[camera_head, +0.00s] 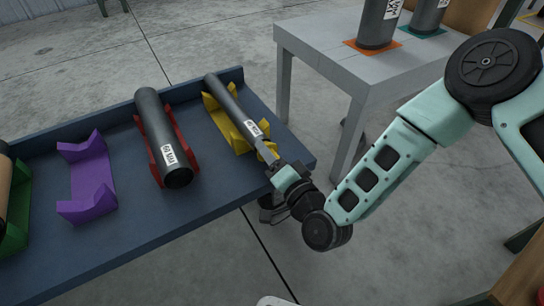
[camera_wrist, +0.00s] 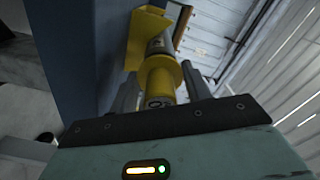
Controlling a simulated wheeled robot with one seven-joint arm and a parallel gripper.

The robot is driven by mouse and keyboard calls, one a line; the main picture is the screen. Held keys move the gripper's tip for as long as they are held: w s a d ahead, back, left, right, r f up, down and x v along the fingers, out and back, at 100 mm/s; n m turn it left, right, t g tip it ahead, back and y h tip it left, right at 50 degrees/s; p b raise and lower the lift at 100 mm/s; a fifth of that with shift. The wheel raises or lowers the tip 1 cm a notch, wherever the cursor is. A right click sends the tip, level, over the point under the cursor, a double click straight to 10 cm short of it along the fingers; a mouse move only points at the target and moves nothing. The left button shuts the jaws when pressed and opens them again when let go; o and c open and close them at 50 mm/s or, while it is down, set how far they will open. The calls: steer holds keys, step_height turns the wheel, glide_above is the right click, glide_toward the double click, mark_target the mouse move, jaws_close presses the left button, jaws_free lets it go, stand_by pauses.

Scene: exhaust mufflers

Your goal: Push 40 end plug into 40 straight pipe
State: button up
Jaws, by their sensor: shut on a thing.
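The thin dark grey straight pipe (camera_head: 228,103) lies in a yellow cradle (camera_head: 222,125) on the blue bench, with a white label near its closer end. My gripper (camera_head: 267,153) is at that closer end, in line with the pipe. In the wrist view, the yellow end plug (camera_wrist: 158,75) sits between the fingers of my gripper (camera_wrist: 160,90), which is shut on it. The plug's flange faces the pipe end (camera_wrist: 156,46) and looks very close to it or touching. I cannot tell how deep the plug sits. The head view hides most of the plug.
A thicker labelled pipe (camera_head: 163,135) lies in a red cradle (camera_head: 183,145) to the left. An empty purple cradle (camera_head: 88,180) and a green one (camera_head: 18,215) are further left. A grey table (camera_head: 330,50) with upright pipes stands behind at right.

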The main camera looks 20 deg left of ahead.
steer(key=shift+x, duration=0.9)
steer(key=o, duration=1)
